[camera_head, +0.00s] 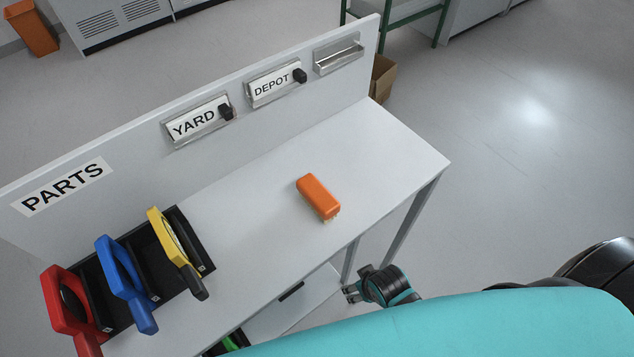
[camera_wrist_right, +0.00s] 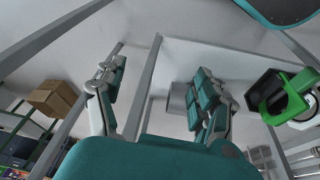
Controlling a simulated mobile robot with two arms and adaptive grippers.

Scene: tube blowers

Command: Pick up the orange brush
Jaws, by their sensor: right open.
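The orange brush (camera_head: 318,196) lies on the white table (camera_head: 400,150), near its front edge, with its pale bristles just showing at the near end. Nothing touches it. My right gripper (camera_head: 352,292) is in front of the table and below its top, apart from the brush. In the right wrist view its two fingers (camera_wrist_right: 158,100) are spread wide with nothing between them. The brush is not visible in that view. My left gripper is not in view.
A black rack (camera_head: 205,250) holding red, blue and yellow-handled tools stands at the table's left. A back panel (camera_head: 130,130) carries PARTS, YARD and DEPOT labels. A green object (camera_wrist_right: 285,95) is below the tabletop. The tabletop around the brush is clear.

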